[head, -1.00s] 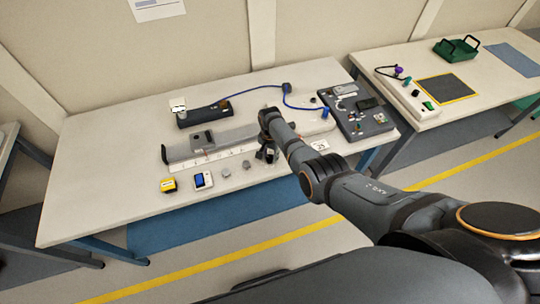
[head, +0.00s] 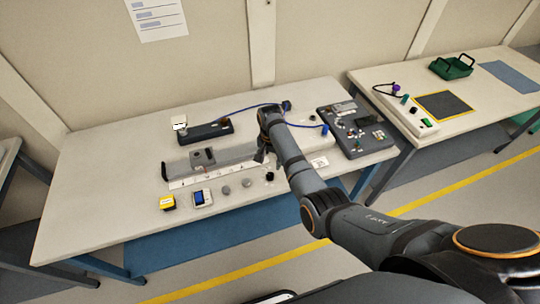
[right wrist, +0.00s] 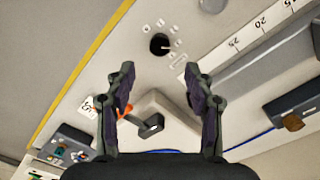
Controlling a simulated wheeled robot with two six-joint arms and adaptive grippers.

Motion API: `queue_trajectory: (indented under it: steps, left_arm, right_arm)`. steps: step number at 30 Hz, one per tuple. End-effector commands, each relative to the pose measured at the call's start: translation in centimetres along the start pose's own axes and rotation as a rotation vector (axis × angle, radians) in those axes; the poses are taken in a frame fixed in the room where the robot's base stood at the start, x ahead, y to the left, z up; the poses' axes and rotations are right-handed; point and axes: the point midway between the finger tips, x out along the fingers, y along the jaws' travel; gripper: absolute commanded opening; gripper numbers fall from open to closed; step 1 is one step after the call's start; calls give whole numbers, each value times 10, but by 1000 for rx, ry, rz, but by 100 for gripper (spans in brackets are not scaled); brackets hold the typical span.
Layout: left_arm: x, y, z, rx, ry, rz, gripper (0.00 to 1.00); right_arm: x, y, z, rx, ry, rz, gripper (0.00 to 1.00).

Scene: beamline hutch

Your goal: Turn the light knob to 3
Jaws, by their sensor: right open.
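The light knob (right wrist: 160,44) is a round black dial with a white pointer, set in the pale table top. In the right wrist view its pointer aims right; the small marks around it are too small to read. The knob also shows in the head view (head: 269,176), near the table's front edge. My right gripper (right wrist: 158,75) is open and empty, its two fingers apart. In the wrist view the knob lies just beyond the gap between the fingertips, not touched. In the head view the right gripper (head: 262,155) is partly hidden by its own arm. My left gripper is not in view.
A scaled rail (head: 212,176) lies left of the knob. A white block with an orange lever (right wrist: 165,115) sits below the fingers in the wrist view. A dark control panel (head: 356,130) stands right.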

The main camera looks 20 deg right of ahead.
Motion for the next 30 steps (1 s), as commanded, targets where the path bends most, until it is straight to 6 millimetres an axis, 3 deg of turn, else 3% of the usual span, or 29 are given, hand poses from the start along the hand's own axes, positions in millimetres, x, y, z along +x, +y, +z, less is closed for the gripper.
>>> queue_trajectory:
  steps: [3, 7, 24, 27, 30]
  left_arm:
    - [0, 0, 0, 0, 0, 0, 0]
    - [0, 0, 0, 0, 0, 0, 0]
    - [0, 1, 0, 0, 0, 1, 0]
    - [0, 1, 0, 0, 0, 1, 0]
    - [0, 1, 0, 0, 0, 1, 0]
  right_arm:
    - [-22, -1, 0, 0, 1, -1, 54]
    - [-34, 0, 0, 0, 0, 0, 54]
    - [-36, 1, 0, -1, 0, 0, 54]
    - [-25, 16, 4, -28, 12, -6, 54]
    - [-4, 54, 15, -107, 47, -21, 54]
